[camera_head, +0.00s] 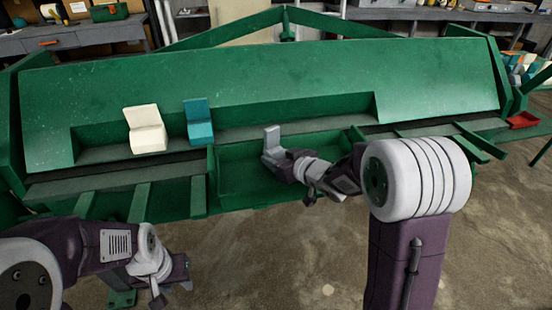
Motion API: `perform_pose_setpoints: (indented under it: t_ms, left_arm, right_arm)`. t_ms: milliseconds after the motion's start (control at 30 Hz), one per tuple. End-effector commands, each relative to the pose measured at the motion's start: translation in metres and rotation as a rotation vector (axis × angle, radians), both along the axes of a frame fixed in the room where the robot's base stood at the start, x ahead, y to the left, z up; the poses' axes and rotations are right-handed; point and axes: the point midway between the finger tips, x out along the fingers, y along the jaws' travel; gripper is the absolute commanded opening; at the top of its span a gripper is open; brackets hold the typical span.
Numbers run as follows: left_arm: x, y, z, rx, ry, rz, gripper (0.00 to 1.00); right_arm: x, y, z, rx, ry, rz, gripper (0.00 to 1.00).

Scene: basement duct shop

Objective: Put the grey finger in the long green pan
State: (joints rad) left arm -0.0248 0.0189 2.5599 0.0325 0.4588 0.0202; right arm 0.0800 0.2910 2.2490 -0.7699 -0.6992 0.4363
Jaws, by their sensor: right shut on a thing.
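The grey finger (272,138) is an L-shaped light grey block. I cannot tell whether the finger touches the pan. My left gripper (183,268) is low at the front left, apart from the finger and pan. Its jaw opening is not clear.
A cream finger (145,130) and a teal finger (199,122) stand on the green machine (290,72) left of the pan. A red tray (522,121) and colored pieces lie at the far right. Green support arms jut forward on both sides.

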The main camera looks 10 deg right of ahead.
Motion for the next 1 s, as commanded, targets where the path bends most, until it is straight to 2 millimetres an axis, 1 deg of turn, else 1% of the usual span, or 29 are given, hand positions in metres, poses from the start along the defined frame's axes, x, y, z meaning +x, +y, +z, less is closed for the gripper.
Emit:
perform_pose_setpoints:
  t_ms: [33,167,200,267,300,567,667,733,767,1000]
  left_arm:
    - [0.0,0.0,-0.003,0.0,0.0,0.0,0.36]
    - [0.0,0.0,-0.004,0.0,0.0,0.0,0.36]
    - [0.0,0.0,-0.004,0.0,0.0,0.0,0.36]
    - [0.0,0.0,-0.004,0.0,0.0,0.0,0.36]
    - [0.0,0.0,-0.004,0.0,0.0,0.0,0.36]
    - [0.0,0.0,-0.005,0.0,0.0,0.0,0.36]
    - [0.0,0.0,0.001,0.0,0.0,0.0,0.36]
    - [0.0,0.0,0.009,0.0,0.0,0.0,0.36]
    - [0.0,0.0,0.008,0.0,0.0,0.0,0.36]
    - [0.0,0.0,0.025,0.0,0.0,0.0,0.36]
  right_arm:
    - [-0.002,0.0,-0.009,-0.006,0.014,0.002,0.0]
    - [-0.003,0.0,-0.013,-0.01,0.02,0.003,0.0]
    - [-0.004,0.0,-0.015,-0.011,0.022,0.003,0.46]
    - [-0.004,0.0,-0.016,-0.012,0.025,0.004,0.63]
    - [-0.004,0.0,-0.016,-0.012,0.026,0.004,0.65]
    - [-0.005,0.001,-0.017,-0.015,0.026,0.008,0.65]
    - [-0.004,0.001,-0.01,-0.015,0.025,0.008,0.65]
    - [-0.004,0.001,0.001,-0.015,0.025,0.008,0.65]
    - [-0.008,-0.002,0.001,-0.015,0.026,0.005,0.65]
    - [-0.05,-0.022,0.026,-0.009,0.017,-0.001,0.65]
